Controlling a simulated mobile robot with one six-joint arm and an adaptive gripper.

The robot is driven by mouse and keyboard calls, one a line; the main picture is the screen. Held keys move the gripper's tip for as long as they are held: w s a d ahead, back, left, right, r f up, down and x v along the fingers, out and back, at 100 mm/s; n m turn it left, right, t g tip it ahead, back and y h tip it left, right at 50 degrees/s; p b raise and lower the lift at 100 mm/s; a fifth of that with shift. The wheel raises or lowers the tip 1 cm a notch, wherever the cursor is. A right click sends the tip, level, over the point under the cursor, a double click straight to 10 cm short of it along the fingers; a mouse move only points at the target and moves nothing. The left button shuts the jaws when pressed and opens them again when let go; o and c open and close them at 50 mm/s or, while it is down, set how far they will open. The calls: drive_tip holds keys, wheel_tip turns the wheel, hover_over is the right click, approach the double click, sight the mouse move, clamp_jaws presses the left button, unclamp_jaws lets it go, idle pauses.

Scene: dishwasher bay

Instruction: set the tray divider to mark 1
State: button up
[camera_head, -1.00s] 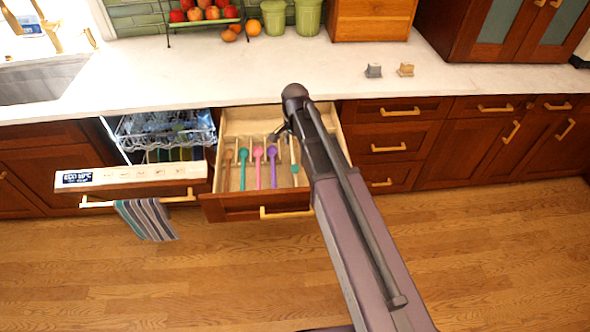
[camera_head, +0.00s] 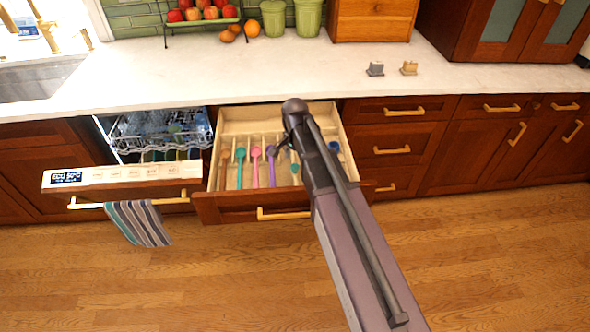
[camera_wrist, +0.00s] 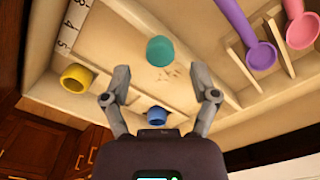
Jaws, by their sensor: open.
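The open drawer (camera_head: 238,208) holds a pale wooden tray (camera_wrist: 120,28) with several thin slats. One slat (camera_wrist: 244,70) stands beside the purple spoon in the wrist view; I cannot tell which slat is the movable divider. A white scale strip (camera_wrist: 67,30) runs along the tray's side wall, with marks 4 and 5 readable; mark 1 is not readable. My gripper (camera_wrist: 160,88) is open and empty above the tray, its fingers apart. A teal round piece (camera_wrist: 160,50) lies beyond the fingertips and a blue cup (camera_wrist: 157,116) shows between the fingers.
A yellow cup (camera_wrist: 77,77) sits near the scale. Purple (camera_wrist: 262,54) and pink (camera_wrist: 302,30) spoons lie in the right compartments. The dishwasher (camera_head: 120,177) is open left of the drawer, with a striped towel (camera_head: 138,222) on its handle. Two small blocks stand on the counter (camera_head: 300,75).

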drive_tip(key=shift+f+b, duration=1.15)
drive_tip(key=shift+f, duration=0.35)
clamp_jaws()
